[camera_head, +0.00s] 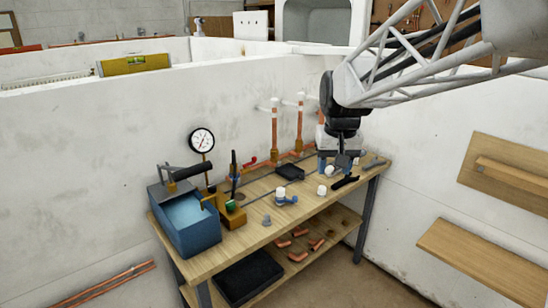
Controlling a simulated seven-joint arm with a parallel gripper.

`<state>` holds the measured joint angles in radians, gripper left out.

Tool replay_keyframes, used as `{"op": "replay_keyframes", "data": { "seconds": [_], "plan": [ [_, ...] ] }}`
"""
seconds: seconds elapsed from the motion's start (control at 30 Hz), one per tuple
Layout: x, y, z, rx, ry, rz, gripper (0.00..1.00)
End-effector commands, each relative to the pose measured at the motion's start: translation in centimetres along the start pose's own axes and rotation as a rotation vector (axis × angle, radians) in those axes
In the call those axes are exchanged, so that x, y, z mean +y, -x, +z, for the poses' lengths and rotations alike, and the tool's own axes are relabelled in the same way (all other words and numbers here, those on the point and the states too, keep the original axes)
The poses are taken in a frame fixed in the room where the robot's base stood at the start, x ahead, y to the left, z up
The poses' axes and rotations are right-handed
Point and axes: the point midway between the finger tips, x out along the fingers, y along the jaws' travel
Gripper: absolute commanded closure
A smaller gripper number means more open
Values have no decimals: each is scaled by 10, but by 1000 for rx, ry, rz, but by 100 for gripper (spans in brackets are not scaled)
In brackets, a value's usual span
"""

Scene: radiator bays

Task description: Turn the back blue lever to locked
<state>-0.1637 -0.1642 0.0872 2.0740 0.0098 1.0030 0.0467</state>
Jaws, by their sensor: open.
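A workbench (222,254) stands against the white wall, with copper pipes (274,138) rising at its back. A small blue part (322,167) shows at the bench's back right, just left of my gripper (343,160). I cannot tell whether this is the back blue lever or how it is turned. My gripper is open and points down over the back right of the bench. The arm and gripper hide part of that corner. A red lever (250,162) sits at the back, left of the pipes. A blue valve with a white cap (284,199) is near the bench's middle.
A blue box (196,236) with a black handle stands at the front left, with a round gauge (201,140) behind it. A black tray (289,172) and a white cap (322,190) lie on the bench. Copper elbows (297,256) lie on the shelf. Wooden shelves (487,264) project from the right wall.

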Motion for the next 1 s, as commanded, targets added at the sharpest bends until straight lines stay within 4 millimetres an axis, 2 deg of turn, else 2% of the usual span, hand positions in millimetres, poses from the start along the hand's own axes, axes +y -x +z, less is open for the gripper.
{"op": "replay_keyframes", "data": {
  "seconds": [0.1, 0.47, 1.0],
  "plan": [
    [-13, -7, -30, -12, 14, -4, 49],
    [-56, -32, -114, -39, 54, -13, 49],
    [-136, -96, -225, -83, 112, -24, 49]
  ]
}}
